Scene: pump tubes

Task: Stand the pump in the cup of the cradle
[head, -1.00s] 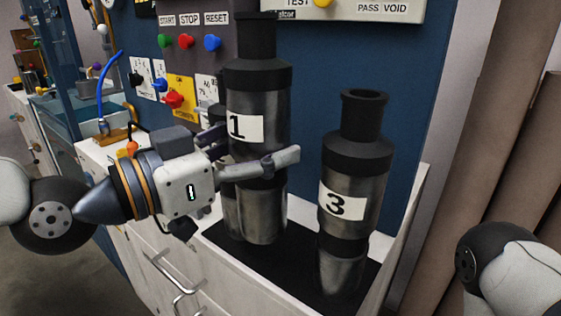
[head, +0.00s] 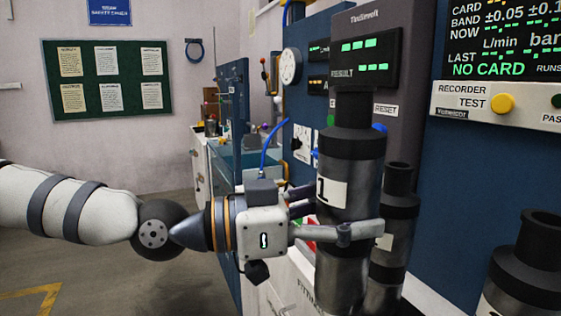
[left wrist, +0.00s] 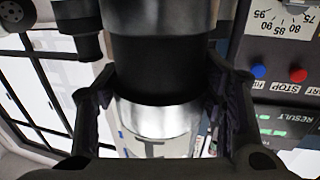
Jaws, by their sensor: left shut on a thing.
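The pump labelled 1 (head: 351,178) is a dark grey metal cylinder with black collars and a narrow black neck. It stands upright in my left gripper (head: 346,222), whose fingers are shut around its body. In the left wrist view the same pump (left wrist: 160,65) passes between the fingers of my left gripper (left wrist: 162,95). The pump's lower end runs to the bottom edge of the head view. I cannot make out the cradle or its cup. My right gripper is not in view.
A similar pump (head: 398,210) stands behind the held one, and another (head: 525,265) is at the lower right. A blue panel with a grey result display (head: 367,58) rises behind. A blue tube (head: 270,143) hangs beyond my gripper. Open floor (head: 110,265) lies at left.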

